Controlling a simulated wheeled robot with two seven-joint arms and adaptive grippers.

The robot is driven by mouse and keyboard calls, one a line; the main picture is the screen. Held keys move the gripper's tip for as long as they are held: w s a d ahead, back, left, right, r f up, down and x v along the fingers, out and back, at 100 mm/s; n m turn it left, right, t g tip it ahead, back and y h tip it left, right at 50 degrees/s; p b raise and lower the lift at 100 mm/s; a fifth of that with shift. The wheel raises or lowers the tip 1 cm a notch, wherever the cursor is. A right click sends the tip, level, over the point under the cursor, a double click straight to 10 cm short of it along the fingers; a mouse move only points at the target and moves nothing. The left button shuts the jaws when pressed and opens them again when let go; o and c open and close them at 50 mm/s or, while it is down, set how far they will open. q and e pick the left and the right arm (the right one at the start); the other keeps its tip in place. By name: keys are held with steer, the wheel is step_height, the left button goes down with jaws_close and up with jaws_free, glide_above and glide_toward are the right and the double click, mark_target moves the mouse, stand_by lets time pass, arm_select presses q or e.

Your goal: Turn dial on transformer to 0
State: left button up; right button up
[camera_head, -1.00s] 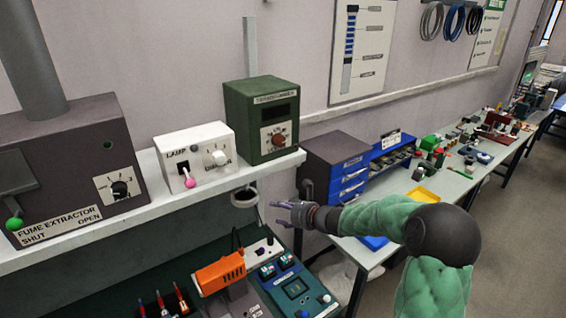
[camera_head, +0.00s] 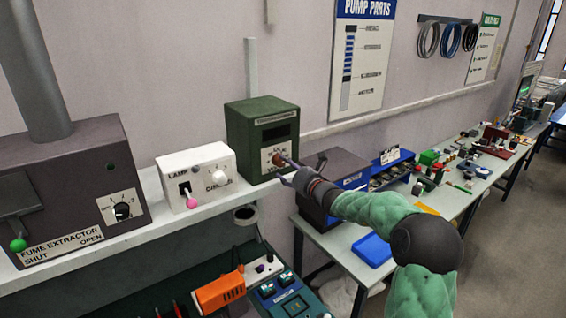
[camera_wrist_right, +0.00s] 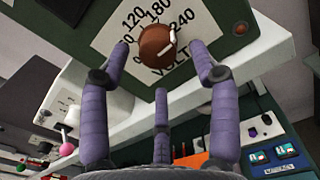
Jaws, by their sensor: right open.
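The transformer is a dark green box (camera_head: 240,128) on the shelf, with a dark display window and a white scale plate on its front. Its brown dial (camera_head: 278,159) sits on that plate. In the wrist view the dial (camera_wrist_right: 155,46) has a white mark on its right side, towards the 240 end. The numbers 120, 180, 240 and VOLTS show; the lower-left numbers are partly hidden. My right gripper (camera_head: 288,171) is just in front of the dial. In the wrist view its three purple fingers (camera_wrist_right: 160,62) are spread around the dial, with no clear contact. My left gripper is out of view.
A white lamp box (camera_head: 207,161) with a pink-knobbed switch stands left of the transformer on the shelf (camera_head: 130,245). The grey fume extractor (camera_head: 70,170) is further left. An orange tool (camera_head: 220,291) and a control panel lie below. A bench with blue drawers is behind my arm.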

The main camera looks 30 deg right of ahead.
steer(key=shift+w+a+p, duration=0.1)
steer(key=shift+w+p, duration=0.2)
steer(key=shift+w, duration=1.1)
steer(key=shift+f, duration=0.1)
steer(key=c, duration=1.1)
